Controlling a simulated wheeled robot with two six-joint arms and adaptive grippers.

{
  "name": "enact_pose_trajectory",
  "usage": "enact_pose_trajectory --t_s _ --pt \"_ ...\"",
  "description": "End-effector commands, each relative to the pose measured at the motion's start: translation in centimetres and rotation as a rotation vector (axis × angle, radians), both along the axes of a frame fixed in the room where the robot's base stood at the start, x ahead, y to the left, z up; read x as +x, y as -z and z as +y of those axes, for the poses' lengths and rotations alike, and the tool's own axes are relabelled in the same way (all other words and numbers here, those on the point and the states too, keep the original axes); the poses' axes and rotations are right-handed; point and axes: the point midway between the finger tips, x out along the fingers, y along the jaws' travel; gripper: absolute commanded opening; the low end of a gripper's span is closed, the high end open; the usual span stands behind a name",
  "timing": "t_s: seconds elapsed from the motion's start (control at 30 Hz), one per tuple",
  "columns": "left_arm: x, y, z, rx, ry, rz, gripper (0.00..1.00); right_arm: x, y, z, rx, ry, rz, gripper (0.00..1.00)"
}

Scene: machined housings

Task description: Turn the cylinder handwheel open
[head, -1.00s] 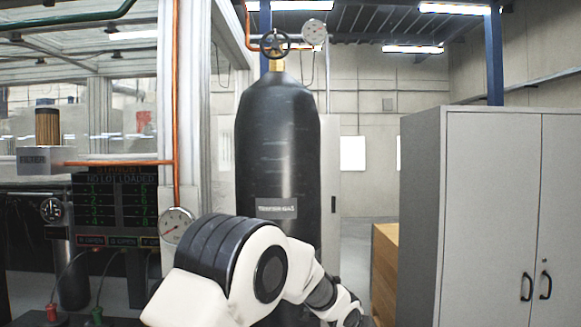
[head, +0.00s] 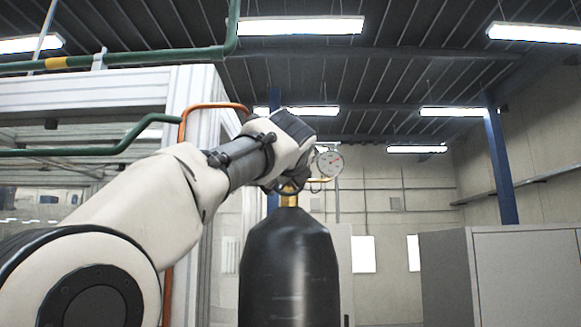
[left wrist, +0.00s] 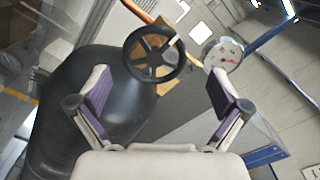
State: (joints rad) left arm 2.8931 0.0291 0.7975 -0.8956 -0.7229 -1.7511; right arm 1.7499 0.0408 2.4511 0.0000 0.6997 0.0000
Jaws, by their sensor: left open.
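The black gas cylinder (head: 290,262) stands upright in the head view, with a brass valve neck (head: 289,196) on top. The dark handwheel shows whole in the left wrist view (left wrist: 155,55), with spokes and a round rim, at the top of the cylinder (left wrist: 120,95). In the head view my left wrist hides most of the wheel. My left gripper (left wrist: 160,88) is open, its two purple-padded fingers spread wide. The wheel appears ahead of the fingers and between their lines, with no contact visible. My right gripper is not in view.
A round pressure gauge (head: 329,164) sits close right of the valve, also seen in the left wrist view (left wrist: 222,54). An orange pipe (head: 212,107) and a white frame post (head: 192,88) stand left of the cylinder. A grey cabinet (head: 525,270) is at right.

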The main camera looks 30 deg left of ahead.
Motion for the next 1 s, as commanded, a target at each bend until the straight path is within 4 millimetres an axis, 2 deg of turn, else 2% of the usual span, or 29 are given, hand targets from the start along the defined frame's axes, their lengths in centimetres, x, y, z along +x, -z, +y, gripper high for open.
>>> enact_pose_trajectory --t_s 0.03,0.13,0.4,0.57,1.0 --pt "0.8 -0.2 0.5 -0.002 0.0 0.004 1.0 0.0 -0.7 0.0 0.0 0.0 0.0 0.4" --pt "1.7 0.1 1.0 -0.001 0.0 0.004 1.0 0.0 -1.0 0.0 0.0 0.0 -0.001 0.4" --pt "2.0 0.3 1.2 -0.002 0.001 0.003 1.0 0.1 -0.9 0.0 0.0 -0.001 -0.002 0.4" --pt "1.9 0.2 1.1 -0.001 0.0 0.002 0.44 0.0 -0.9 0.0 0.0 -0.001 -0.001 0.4" --pt "1.9 0.1 1.1 -0.024 0.001 -0.014 0.43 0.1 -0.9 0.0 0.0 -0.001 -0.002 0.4"
